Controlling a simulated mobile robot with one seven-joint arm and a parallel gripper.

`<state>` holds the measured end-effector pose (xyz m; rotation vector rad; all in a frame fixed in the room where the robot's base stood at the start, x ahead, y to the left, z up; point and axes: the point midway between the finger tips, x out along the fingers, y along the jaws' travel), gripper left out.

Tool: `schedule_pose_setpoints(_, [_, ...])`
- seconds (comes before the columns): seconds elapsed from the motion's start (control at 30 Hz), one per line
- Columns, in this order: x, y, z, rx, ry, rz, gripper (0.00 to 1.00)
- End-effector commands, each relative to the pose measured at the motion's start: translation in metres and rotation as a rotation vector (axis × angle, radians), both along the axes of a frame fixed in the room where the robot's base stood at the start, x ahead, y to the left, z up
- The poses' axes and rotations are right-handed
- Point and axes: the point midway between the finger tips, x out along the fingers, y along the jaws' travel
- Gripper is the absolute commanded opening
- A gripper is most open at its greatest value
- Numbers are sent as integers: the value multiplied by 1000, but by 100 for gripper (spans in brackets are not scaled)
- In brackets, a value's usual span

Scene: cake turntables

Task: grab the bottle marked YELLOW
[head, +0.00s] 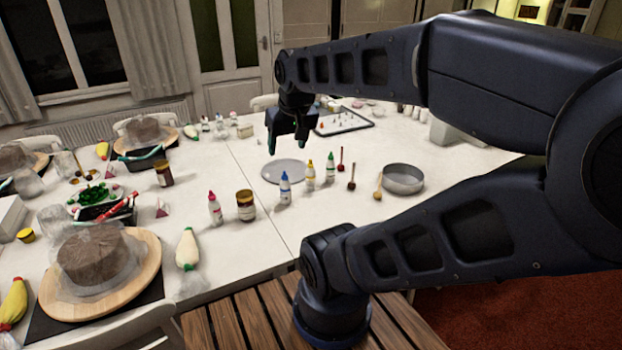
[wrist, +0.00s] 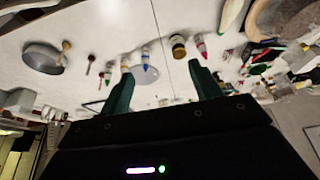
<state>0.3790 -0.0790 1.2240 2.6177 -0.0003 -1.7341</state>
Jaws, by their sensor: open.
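A small white bottle with a yellow cap (head: 310,174) stands upright on the white table, between a blue-capped bottle (head: 285,188) and a green-capped bottle (head: 330,169). Its label is too small to read. It also shows in the wrist view (wrist: 125,65), near the tip of the left finger in the picture. My gripper (head: 286,143) hangs above the table behind the bottles, fingers apart and empty. In the wrist view the gripper (wrist: 161,82) shows two spread fingers with nothing between them touching.
A round grey turntable disc (head: 284,171) lies just behind the bottles. A red-capped bottle (head: 215,208) and a brown jar (head: 246,206) stand to the left. Dark red sticks and a round metal pan (head: 403,179) are to the right. Cakes on boards crowd the left side.

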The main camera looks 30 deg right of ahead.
Motion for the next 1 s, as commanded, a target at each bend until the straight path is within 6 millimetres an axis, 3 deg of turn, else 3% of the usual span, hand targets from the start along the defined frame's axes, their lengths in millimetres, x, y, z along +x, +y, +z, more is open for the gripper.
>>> schedule_pose_setpoints(0.3, [0,0,0,0,0,0,64])
schedule_pose_setpoints(0.4, [0,0,0,0,0,0,47])
schedule_pose_setpoints(0.7, [2,0,0,5,2,-3,47])
schedule_pose_setpoints(0.87, [20,-4,-1,51,20,-36,47])
schedule_pose_setpoints(1.0, [49,-13,-5,120,53,-101,47])
